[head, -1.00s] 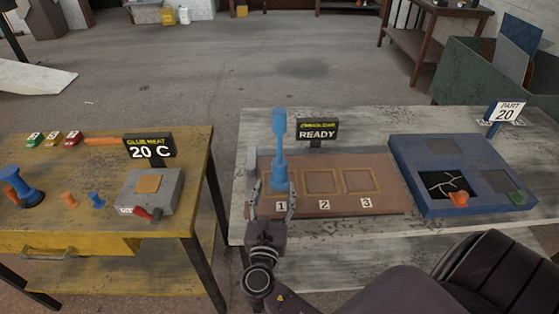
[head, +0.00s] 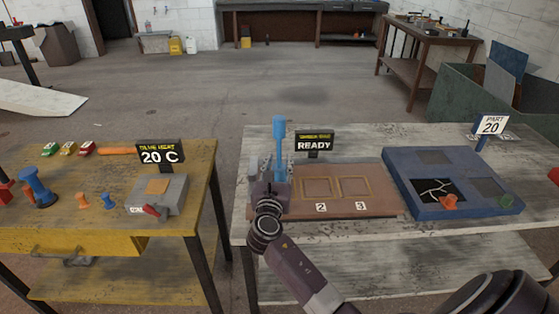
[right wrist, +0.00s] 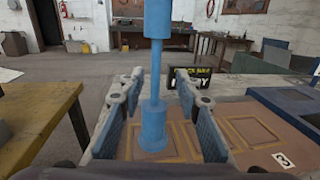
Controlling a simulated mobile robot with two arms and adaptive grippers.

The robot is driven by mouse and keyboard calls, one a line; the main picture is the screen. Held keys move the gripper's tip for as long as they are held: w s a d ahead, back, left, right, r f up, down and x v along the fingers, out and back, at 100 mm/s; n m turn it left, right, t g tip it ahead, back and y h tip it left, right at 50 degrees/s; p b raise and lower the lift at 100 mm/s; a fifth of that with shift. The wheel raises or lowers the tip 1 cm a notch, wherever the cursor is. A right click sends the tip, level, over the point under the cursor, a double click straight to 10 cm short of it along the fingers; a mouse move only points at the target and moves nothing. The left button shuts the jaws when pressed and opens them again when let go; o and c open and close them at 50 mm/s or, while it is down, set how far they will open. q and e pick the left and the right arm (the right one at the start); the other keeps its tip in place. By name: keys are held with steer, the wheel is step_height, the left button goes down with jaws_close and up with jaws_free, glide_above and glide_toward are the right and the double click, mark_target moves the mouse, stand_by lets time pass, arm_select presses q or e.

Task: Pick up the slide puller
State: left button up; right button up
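The slide puller, a tall blue tool with a thin shaft (head: 279,153), a wider top and a round base, stands upright at the left end of the brown board (head: 378,191). It also shows in the right wrist view (right wrist: 157,75). My right gripper (head: 275,180) is at its lower part. In the right wrist view my right gripper (right wrist: 160,115) is open, with one finger either side of the puller's base and gaps on both sides. In the head view the gripper hides the base. My left gripper is not in view.
A "READY" sign (head: 314,143) stands close behind the board. A blue panel box (head: 410,170) lies to the right. The yellow table (head: 205,165) to the left holds a grey heater (head: 170,199), a blue flanged piece (head: 38,188) and small tabs.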

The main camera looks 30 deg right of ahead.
mark_target(279, 151)
steer(key=x, duration=0.2)
steer(key=p+x, duration=0.1)
steer(key=x, duration=0.2)
steer(key=shift+w+a+r, duration=0.2)
steer(key=shift+a, duration=0.05)
steer(key=shift+w+d, duration=0.25)
steer(key=shift+w, duration=0.05)
steer(key=shift+w+d+f, duration=0.15)
steer(key=shift+w+d, duration=0.15)
steer(key=shift+w, duration=0.05)
steer(key=shift+s+a, duration=0.1)
steer(key=c, duration=0.5)
steer(key=shift+c, duration=1.2)
jaws_close()
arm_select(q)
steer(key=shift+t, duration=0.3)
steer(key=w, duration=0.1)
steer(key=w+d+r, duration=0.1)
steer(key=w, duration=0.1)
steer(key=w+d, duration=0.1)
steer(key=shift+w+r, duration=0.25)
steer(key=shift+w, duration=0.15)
